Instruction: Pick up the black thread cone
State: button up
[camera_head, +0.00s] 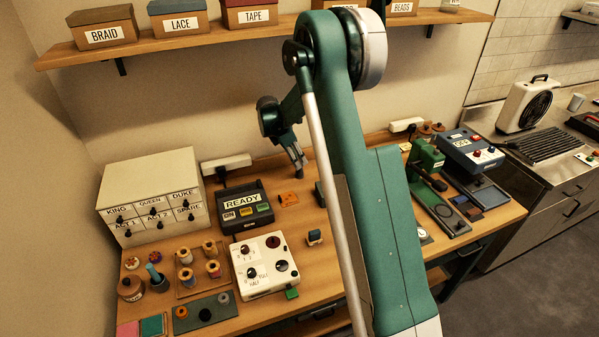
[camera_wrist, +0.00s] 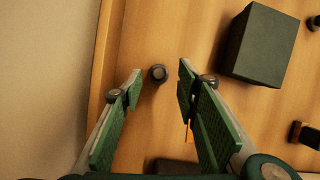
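In the wrist view, a small dark round thing (camera_wrist: 158,73) with a grey centre is seen from above on the wooden table. It may be the black thread cone, but its shape from the side is not visible. My gripper (camera_wrist: 160,76) is open, and this thing shows between its two green-padded fingertips. I cannot tell how far above it the fingers are. In the head view, my gripper (camera_head: 297,156) hangs over the back of the table, near the wall.
A dark box (camera_wrist: 262,45) stands right of the fingers, with small dark items farther right. In the head view, the READY device (camera_head: 241,209), an orange item (camera_head: 289,199) and a white control box (camera_head: 262,264) stand on the table. A labelled-box shelf (camera_head: 215,36) runs above.

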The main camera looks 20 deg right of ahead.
jog(key=shift+x, duration=2.3)
jog(key=shift+w, duration=0.15)
jog(key=shift+c, duration=0.4)
jog(key=c, duration=0.7)
